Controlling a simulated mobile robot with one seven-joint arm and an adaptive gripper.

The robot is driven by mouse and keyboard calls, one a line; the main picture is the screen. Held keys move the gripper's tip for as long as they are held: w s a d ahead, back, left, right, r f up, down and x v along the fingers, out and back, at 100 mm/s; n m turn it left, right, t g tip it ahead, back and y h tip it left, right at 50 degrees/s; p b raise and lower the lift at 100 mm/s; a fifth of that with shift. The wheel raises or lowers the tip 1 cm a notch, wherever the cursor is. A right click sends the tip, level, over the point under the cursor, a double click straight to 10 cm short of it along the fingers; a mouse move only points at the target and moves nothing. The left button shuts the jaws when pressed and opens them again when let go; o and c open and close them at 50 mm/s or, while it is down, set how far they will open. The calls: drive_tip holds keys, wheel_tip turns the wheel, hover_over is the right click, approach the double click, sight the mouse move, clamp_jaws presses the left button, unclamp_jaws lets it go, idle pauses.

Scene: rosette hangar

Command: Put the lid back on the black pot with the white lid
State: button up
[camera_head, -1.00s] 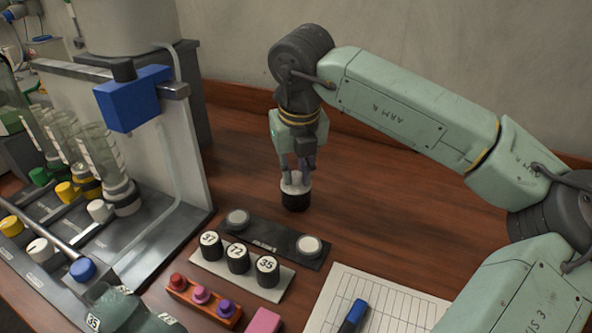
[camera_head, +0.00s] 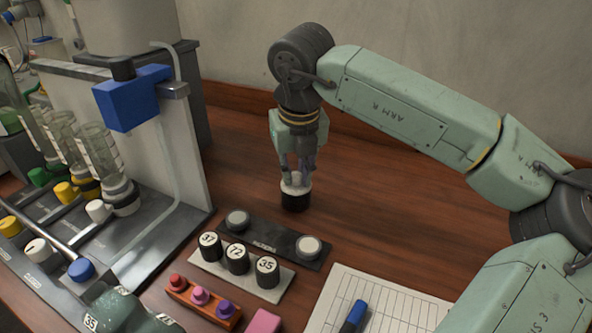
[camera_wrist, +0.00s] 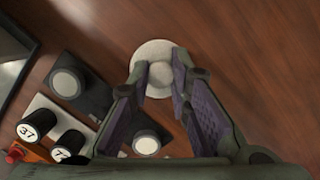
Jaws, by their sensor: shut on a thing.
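The black pot (camera_head: 295,201) stands upright on the wooden table, beyond the dark plate, in the head view. The white lid (camera_head: 289,188) is at the pot's mouth, with no clear gap between them. In the wrist view the lid (camera_wrist: 153,88) shows as a pale round disc with a raised knob and hides the pot beneath. My gripper (camera_head: 297,178) points down above the pot, shut on the lid's knob. In the wrist view its fingertips (camera_wrist: 161,76) are on either side of the knob. Whether the lid is fully seated cannot be told.
A dark plate (camera_head: 262,241) with two pale-topped round pieces lies in front of the pot. Nearer are numbered black pots on a pale rack (camera_head: 210,262), an orange rack (camera_head: 217,311), a sheet (camera_head: 393,307) and a blue marker (camera_head: 353,314). A bottle rig stands left. Table right of the pot is clear.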

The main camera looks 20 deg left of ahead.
drive_tip(key=o, duration=0.9)
drive_tip(key=shift+o, duration=0.6)
drive_tip(key=o, duration=0.4)
drive_tip(key=shift+r, duration=0.1)
drive_tip(key=shift+w+a+p+v, duration=0.1)
drive_tip(key=shift+w+p+v, duration=0.15)
drive_tip(key=shift+p+v, duration=0.65)
drive_tip(key=shift+w+a+p+v, duration=0.1)
drive_tip(key=shift+w+p+v, duration=0.25)
drive_tip(key=shift+v, duration=1)
drive_tip(key=shift+w+a+p+v, duration=0.1)
drive_tip(key=shift+w+p+v, duration=0.05)
drive_tip(key=shift+p+v, duration=0.8)
drive_tip(key=shift+r, duration=0.35)
drive_tip(key=shift+c, duration=0.4)
clamp_jaws()
